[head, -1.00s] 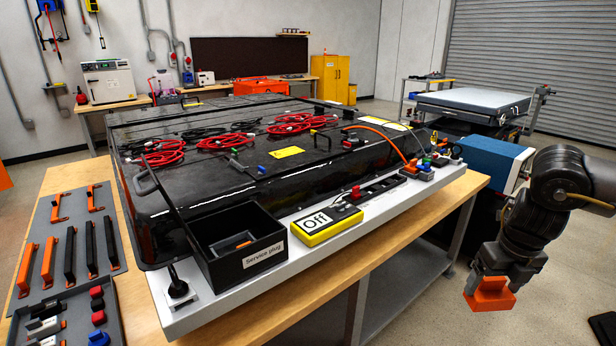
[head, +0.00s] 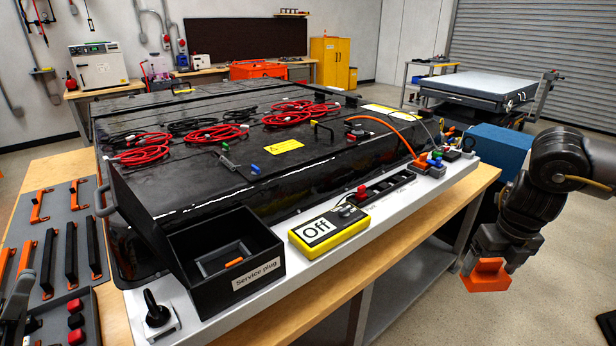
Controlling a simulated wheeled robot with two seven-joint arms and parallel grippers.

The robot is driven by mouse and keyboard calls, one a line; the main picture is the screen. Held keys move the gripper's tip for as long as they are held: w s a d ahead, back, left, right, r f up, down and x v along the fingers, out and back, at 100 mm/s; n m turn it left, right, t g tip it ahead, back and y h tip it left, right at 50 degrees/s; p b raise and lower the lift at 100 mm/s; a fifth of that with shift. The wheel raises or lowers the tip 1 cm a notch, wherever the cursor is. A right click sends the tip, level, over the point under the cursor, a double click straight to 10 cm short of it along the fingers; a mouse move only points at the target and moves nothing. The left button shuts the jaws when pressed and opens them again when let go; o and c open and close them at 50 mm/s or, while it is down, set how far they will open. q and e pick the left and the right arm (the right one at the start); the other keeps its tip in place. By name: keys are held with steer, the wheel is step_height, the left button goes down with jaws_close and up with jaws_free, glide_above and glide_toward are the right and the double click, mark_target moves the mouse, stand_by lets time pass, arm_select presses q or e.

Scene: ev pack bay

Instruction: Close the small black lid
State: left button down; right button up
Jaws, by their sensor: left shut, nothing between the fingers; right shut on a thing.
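The small black lid (head: 140,215) stands open along the left side of the black box labelled "Service plug" (head: 225,283). Inside the box, a dark grey part and a small orange piece show. My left gripper (head: 22,285) shows only partly at the left picture edge, over the tool tray, apart from the lid and empty; its fingertips are hard to make out. My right gripper (head: 485,262) hangs at the right, off the bench, shut on an orange block (head: 487,277).
A black knob (head: 156,310) stands in front of the box's left side. A yellow "Off" meter (head: 328,232) lies right of the box. The large black battery pack (head: 290,165) fills the space behind. A grey tool tray (head: 58,265) lies left.

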step_height(320, 180, up, 5)
steer(key=p, duration=0.4)
steer(key=shift+f, duration=0.2)
steer(key=shift+r+p, duration=0.5)
steer(key=shift+p, duration=0.3)
arm_select(q)
steer(key=w+d+f+x, duration=0.1)
steer(key=f+x, duration=0.1)
steer(key=x, duration=1.1)
steer(key=shift+d, duration=0.3)
steer(key=shift+w+r, duration=0.1)
arm_select(e)
steer(key=shift+r, duration=0.15)
